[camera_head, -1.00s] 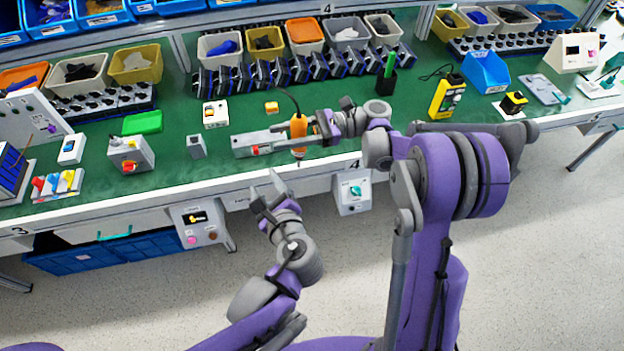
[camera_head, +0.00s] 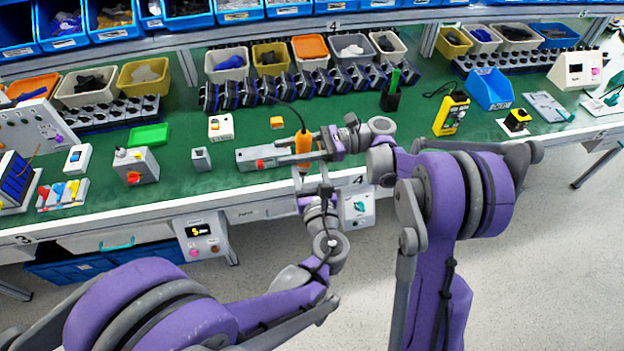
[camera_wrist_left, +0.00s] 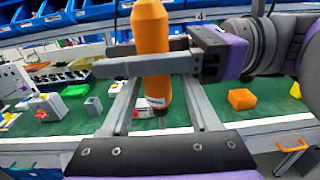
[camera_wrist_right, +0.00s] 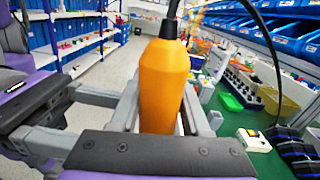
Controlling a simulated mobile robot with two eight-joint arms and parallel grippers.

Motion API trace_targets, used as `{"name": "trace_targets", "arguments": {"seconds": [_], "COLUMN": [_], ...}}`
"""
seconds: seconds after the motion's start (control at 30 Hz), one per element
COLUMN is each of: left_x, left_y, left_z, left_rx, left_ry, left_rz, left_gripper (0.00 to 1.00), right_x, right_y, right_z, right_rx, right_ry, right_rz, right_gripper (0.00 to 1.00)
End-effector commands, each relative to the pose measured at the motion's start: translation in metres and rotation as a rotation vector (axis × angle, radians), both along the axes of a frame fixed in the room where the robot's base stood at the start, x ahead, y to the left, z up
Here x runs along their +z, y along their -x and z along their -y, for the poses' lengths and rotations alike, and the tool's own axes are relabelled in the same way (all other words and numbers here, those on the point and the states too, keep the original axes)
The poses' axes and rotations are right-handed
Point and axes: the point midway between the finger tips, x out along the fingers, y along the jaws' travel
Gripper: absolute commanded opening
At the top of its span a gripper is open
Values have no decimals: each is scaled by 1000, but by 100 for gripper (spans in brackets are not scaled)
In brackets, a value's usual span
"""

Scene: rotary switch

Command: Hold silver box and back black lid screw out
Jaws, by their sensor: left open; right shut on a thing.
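My right gripper (camera_head: 304,147) is shut on an orange electric screwdriver (camera_head: 303,141), held upright with its bit down near the bench's front edge. The right wrist view shows the screwdriver body (camera_wrist_right: 164,85) between the fingers. My left gripper (camera_head: 312,180) is open just in front of and below it. In the left wrist view the screwdriver (camera_wrist_left: 151,50) shows between or beyond the left fingers, with its bit free in view. A small silver-grey box (camera_head: 201,159) stands farther left. I cannot make out the black lid or its screw.
A control box with a teal knob (camera_head: 357,208) hangs below the front edge.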

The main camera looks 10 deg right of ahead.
Motion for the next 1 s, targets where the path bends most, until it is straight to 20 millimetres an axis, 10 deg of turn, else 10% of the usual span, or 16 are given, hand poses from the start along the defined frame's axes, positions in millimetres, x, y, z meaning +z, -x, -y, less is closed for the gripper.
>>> {"name": "trace_targets", "arguments": {"seconds": [0.57, 0.9, 1.0], "left_x": [0, 0, 0], "left_y": [-27, -26, -26], "left_z": [1, 2, 3], "left_rx": [0, -5, -7], "left_ry": [1, 1, 1], "left_rz": [0, 0, 0], "left_gripper": [62, 1, 0], "right_x": [1, 1, 1], "right_y": [0, 0, 0], "right_z": [0, -1, -1], "right_rx": [0, 1, 1], "right_ry": [-1, -2, -2], "right_rz": [0, 1, 1], "right_gripper": [0, 0, 0]}}
